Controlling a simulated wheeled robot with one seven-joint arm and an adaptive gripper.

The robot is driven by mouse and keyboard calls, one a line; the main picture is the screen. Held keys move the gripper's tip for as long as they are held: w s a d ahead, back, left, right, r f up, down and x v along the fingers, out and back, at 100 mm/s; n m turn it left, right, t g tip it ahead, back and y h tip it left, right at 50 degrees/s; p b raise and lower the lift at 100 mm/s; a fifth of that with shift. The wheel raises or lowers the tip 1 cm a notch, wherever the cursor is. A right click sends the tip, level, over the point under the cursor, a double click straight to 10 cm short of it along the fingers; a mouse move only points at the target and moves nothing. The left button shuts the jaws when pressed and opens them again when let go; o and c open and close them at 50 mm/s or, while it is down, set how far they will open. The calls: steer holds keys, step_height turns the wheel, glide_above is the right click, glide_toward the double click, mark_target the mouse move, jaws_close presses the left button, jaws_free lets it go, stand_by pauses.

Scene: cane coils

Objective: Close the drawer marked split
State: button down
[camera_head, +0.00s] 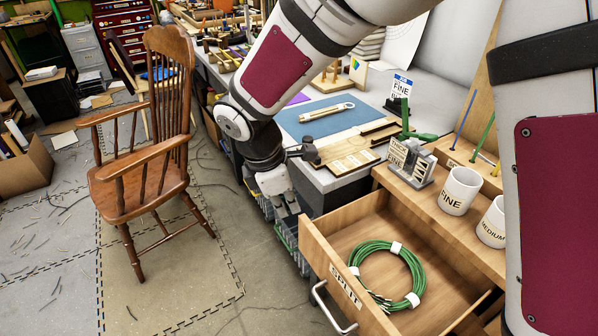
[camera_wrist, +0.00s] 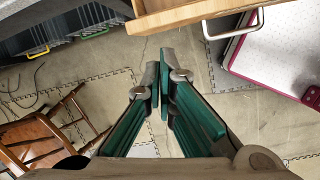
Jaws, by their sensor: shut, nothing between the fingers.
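The drawer marked SPLIT (camera_head: 347,285) is a wooden drawer pulled open below the bench top at the lower right of the head view. A green coil (camera_head: 418,262) with white ties lies inside it. Its metal handle (camera_head: 330,310) is on the front panel. In the wrist view the drawer front (camera_wrist: 190,14) and its handle (camera_wrist: 233,38) show at the top, apart from my fingers. My gripper (camera_wrist: 164,75) is shut and empty, with green-padded fingers. In the head view my gripper (camera_head: 290,222) hangs beside the bench, left of the drawer front, with its fingertips partly unclear.
A wooden armchair (camera_head: 150,165) stands on the floor to the left. The bench top above the drawer holds a FINE mug (camera_head: 459,190), a MEDIUM mug (camera_head: 492,225) and a grey block stand (camera_head: 410,160). Dark crates sit under the bench.

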mark_target(370, 195)
steer(key=a+f+n, duration=0.3)
steer(key=a+f, duration=0.2)
steer(key=f, duration=0.2)
steer(key=w+d+f+b, duration=0.2)
steer(key=d+f, duration=0.3)
steer(key=f, duration=0.4)
steer(key=shift+w+f, duration=0.2)
steer(key=shift+w, duration=0.5)
steer(key=shift+d, duration=0.15)
steer(key=w+d, duration=0.4)
steer(key=d, duration=0.3)
steer(key=w+d, duration=0.5)
steer(key=d, duration=0.2)
steer(key=w+d+p, duration=0.1)
steer(key=w+d, duration=0.4)
steer(key=d, duration=0.2)
steer(key=shift+w+d, duration=0.25)
steer(key=shift+d, duration=0.1)
